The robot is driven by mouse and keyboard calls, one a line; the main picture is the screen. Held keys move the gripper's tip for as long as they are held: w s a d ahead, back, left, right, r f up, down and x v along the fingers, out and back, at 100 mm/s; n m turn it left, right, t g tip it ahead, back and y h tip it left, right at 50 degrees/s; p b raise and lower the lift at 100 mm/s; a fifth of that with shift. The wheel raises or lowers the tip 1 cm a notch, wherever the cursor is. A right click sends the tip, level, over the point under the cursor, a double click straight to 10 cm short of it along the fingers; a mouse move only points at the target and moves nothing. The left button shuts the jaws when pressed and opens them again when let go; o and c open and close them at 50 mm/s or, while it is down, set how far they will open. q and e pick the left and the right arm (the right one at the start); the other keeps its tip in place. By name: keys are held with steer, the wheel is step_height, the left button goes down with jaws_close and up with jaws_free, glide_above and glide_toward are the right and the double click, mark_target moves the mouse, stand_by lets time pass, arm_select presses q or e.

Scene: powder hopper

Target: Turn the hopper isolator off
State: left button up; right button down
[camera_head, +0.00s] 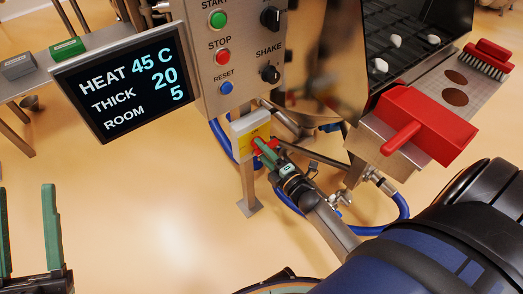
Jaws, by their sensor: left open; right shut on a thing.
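The hopper isolator (249,128) is a small grey and yellow box on a metal post, below the button panel. Its red handle (273,146) shows only in part behind my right gripper (264,149). My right gripper reaches in from the lower right and is shut on the red handle. The handle's exact angle is hard to tell because the fingers cover it. My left gripper (28,192) is open and empty at the lower left edge, well away from the isolator.
A control panel (240,60) with green, red and blue buttons and black knobs stands above the isolator. A display (125,82) juts out at left. Blue hoses (405,205) run low behind my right arm. A red scoop (425,120) and brush (487,60) lie at right.

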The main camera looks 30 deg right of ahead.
arm_select(q)
steer(key=shift+s+r, duration=0.2)
steer(key=shift+r, duration=0.1)
arm_select(e)
steer(key=shift+n, duration=0.3)
steer(key=c, duration=0.8)
jaws_free()
steer(key=shift+o, duration=0.2)
arm_select(q)
steer(key=w+f+n+g+y+p, duration=0.1)
steer(key=w+f+n+y, duration=0.1)
steer(key=f, duration=0.3)
steer(key=w+a+f+n+g+y+p, duration=0.1)
steer(key=w+f+n+y, duration=0.1)
steer(key=f, duration=0.3)
steer(key=shift+w+f+g+y, duration=0.15)
steer(key=shift+f+g+y, duration=0.25)
steer(key=shift+y, duration=0.4)
arm_select(e)
steer(key=s+d, duration=0.1)
steer(key=s, duration=1.1)
steer(key=shift+s, duration=0.25)
